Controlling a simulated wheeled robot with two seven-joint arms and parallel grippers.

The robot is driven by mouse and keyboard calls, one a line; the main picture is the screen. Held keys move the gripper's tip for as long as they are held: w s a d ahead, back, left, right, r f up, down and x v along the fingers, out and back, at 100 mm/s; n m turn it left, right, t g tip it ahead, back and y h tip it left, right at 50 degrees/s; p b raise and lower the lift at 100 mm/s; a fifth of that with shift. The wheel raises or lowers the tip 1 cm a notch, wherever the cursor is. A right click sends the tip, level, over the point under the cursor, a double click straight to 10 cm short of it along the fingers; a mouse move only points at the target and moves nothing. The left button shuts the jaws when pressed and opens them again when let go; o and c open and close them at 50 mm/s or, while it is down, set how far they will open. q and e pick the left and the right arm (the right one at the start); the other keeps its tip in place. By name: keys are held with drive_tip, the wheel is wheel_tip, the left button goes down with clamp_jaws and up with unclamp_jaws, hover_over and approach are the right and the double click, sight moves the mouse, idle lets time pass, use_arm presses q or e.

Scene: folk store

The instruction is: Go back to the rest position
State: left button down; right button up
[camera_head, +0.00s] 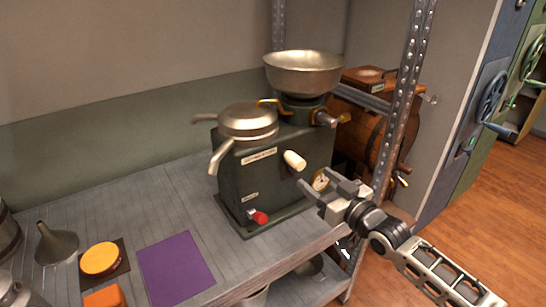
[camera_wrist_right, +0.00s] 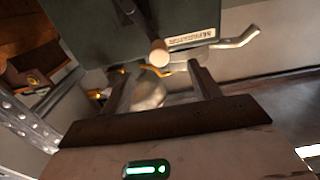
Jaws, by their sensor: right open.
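My right gripper (camera_head: 312,190) is open and empty in the head view, in front of the right side of the dark green separator machine (camera_head: 258,175). Its fingers point toward the machine's white-knobbed handle (camera_head: 294,160), and they look apart from it. In the right wrist view, the two spread fingers (camera_wrist_right: 160,88) frame the lower part of the view, with the handle's pale knob (camera_wrist_right: 160,54) beyond them. The machine's label (camera_wrist_right: 191,38) shows there too. My left gripper is not in view.
A metal bowl (camera_head: 304,72) tops the machine. A perforated shelf post (camera_head: 402,95) stands close to my right arm, with a wooden barrel (camera_head: 365,135) behind. A purple mat (camera_head: 176,270), orange disc (camera_head: 100,258) and grey funnel (camera_head: 57,243) lie left on the grey shelf. Floor is free at right.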

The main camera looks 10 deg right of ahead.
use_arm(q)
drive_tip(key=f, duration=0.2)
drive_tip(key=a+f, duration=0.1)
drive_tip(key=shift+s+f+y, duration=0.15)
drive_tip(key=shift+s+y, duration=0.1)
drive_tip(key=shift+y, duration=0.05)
use_arm(e)
drive_tip(key=s+a+f+g+h, duration=0.1)
drive_tip(key=s+a+f+g, duration=0.2)
drive_tip(key=s+f, duration=0.7)
drive_tip(key=s+a+f+m+g+h, duration=0.1)
drive_tip(key=s+a+f+g, duration=0.3)
drive_tip(key=s+f, duration=0.6)
drive_tip(key=s+a+h, duration=0.1)
drive_tip(key=s, duration=0.5)
drive_tip(key=shift+f+h, duration=0.25)
drive_tip(key=shift+h, duration=0.05)
drive_tip(key=shift+a, duration=0.15)
